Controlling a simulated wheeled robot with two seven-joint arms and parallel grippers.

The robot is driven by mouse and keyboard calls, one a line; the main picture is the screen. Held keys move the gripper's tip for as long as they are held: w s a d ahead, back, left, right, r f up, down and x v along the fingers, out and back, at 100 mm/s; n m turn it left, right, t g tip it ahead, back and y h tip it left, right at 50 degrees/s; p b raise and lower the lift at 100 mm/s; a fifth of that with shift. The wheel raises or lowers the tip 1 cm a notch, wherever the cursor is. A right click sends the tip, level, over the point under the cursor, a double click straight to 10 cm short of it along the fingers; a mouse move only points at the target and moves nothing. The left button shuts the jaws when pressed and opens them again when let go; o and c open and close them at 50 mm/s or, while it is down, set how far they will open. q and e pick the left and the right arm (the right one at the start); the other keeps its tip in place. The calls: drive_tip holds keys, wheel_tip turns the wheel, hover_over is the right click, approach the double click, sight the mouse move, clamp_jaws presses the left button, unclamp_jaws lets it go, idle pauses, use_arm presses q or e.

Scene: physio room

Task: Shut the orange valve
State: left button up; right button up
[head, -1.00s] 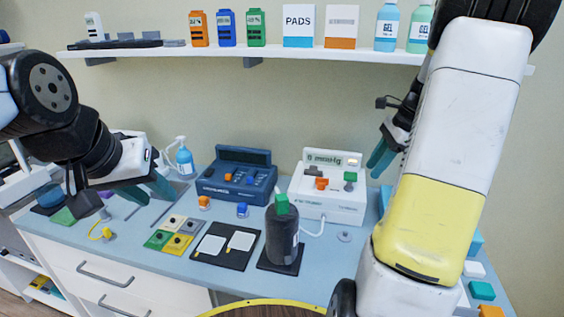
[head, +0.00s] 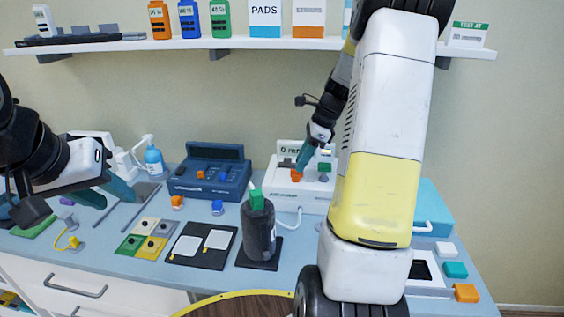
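The orange valve (head: 296,175) sits on the front left of the white console (head: 288,197) with the small mmHg display. A green valve (head: 324,168) is to its right on the same console. My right gripper (head: 304,160) points down just above and beside the orange valve. Its fingers overlap in this view, so contact and finger gap cannot be told. My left gripper (head: 106,194) is at the left above the counter, its teal fingers apart and nothing seen between them. My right arm hides the console's right side.
A dark bottle with a green cap (head: 258,227) stands in front of the console, with a white tube beside it. A blue console (head: 208,178) is to the left. A shelf (head: 270,42) runs above. Colored pads (head: 145,238) lie on the counter (head: 110,225).

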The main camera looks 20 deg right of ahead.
sight(297, 175)
drive_tip(key=shift+x, duration=1.6)
drive_tip(key=shift+c, duration=0.2)
clamp_jaws()
